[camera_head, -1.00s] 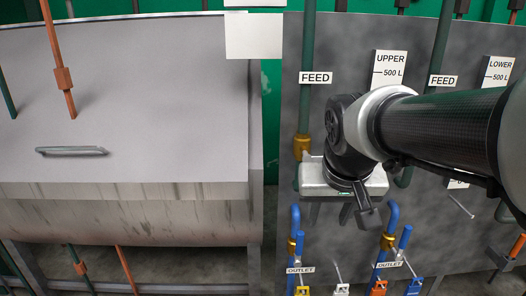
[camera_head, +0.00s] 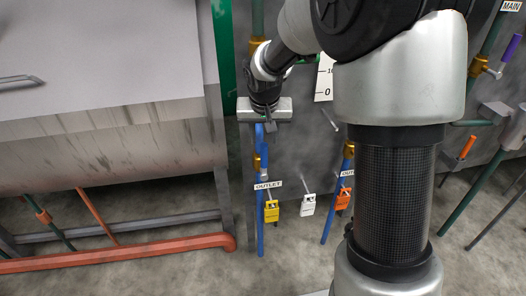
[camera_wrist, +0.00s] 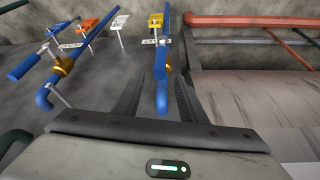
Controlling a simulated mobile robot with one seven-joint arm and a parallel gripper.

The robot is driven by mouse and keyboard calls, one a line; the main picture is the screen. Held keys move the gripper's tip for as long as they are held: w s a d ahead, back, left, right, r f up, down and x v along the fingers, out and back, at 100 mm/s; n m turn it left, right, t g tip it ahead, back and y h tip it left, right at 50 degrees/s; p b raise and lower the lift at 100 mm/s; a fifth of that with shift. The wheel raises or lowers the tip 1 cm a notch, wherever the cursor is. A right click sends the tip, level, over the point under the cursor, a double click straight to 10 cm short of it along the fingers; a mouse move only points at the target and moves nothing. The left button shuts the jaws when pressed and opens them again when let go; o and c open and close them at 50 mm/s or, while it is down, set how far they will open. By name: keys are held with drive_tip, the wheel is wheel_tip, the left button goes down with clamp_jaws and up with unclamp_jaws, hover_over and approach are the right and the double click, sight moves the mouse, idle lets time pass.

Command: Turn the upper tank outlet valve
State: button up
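My gripper (camera_head: 268,128) points down just above this valve. In the wrist view my gripper (camera_wrist: 160,82) is open, with one dark finger on each side of the handle and visible gaps. Whether the handle is fully within the fingers' depth I cannot tell.
A second blue outlet valve (camera_head: 348,151) with an orange tag (camera_head: 343,199) stands to the right. A white tag (camera_head: 308,204) hangs between them. A large grey drum housing (camera_head: 110,130) and a red floor pipe (camera_head: 110,258) are on the left.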

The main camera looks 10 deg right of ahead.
sight(264, 150)
drive_tip(key=b+x, duration=0.1)
drive_tip(key=x, duration=0.8)
clamp_jaws()
